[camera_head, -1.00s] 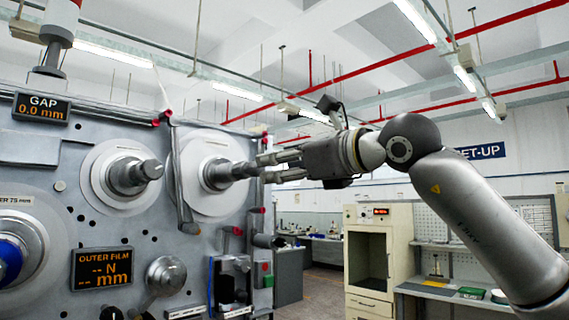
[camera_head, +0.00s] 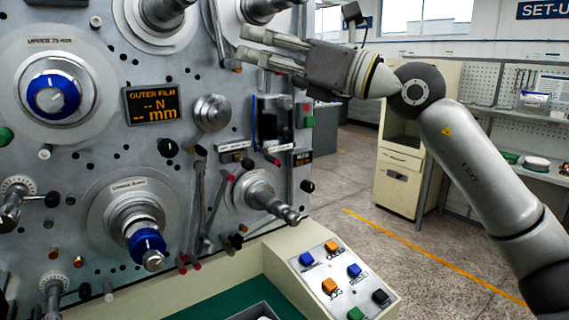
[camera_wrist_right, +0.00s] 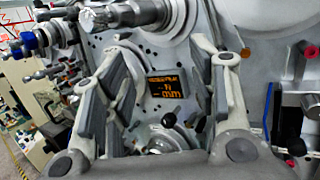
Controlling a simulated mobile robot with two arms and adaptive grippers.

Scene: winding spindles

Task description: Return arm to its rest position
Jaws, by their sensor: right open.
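My right gripper (camera_head: 258,47) is open and empty at the upper middle of the head view, its fingers pointing left toward the grey winding machine panel (camera_head: 100,170). Its arm comes in from the lower right. In the right wrist view the two fingers (camera_wrist_right: 158,95) stand wide apart, with nothing between them. Behind them show the panel and the outer film display (camera_wrist_right: 166,87). The same outer film display (camera_head: 152,103) sits left of the gripper in the head view. My left gripper is not in view.
Spindles stick out of the panel, including a blue-collared lower one (camera_head: 147,240) and a bare metal one (camera_head: 270,205). A control box with coloured buttons (camera_head: 338,280) stands at the front. A cream cabinet (camera_head: 402,165) stands behind. The floor (camera_head: 370,240) right of the machine is clear.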

